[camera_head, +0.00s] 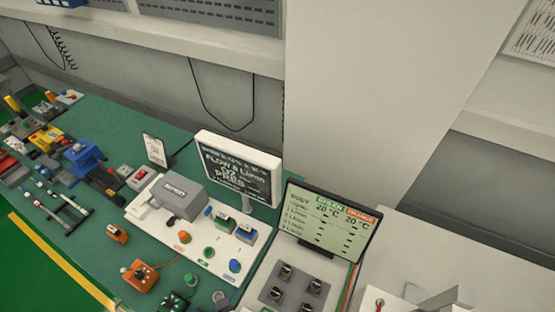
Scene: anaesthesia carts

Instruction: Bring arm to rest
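Neither of my grippers can be made out in the head view, and no arm of mine is clearly seen. The view looks down along a green-topped bench (110,118) against a wall. A white panel (150,208) on the bench carries a grey box labelled "BATTERY" (180,195), coloured knobs and small blocks. A monitor (238,168) with flow text stands behind it. A second display (325,220) with temperature columns stands to the right, behind a panel with several dark knobs (284,272).
Blue, yellow and red devices crowd the bench's left part, including a blue one (84,155). Orange units (140,276) sit near the front edge. A white surface (395,255) with grey metal parts (445,299) is at lower right. A pale column (375,90) rises behind. Green floor with a yellow line (60,262) shows lower left.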

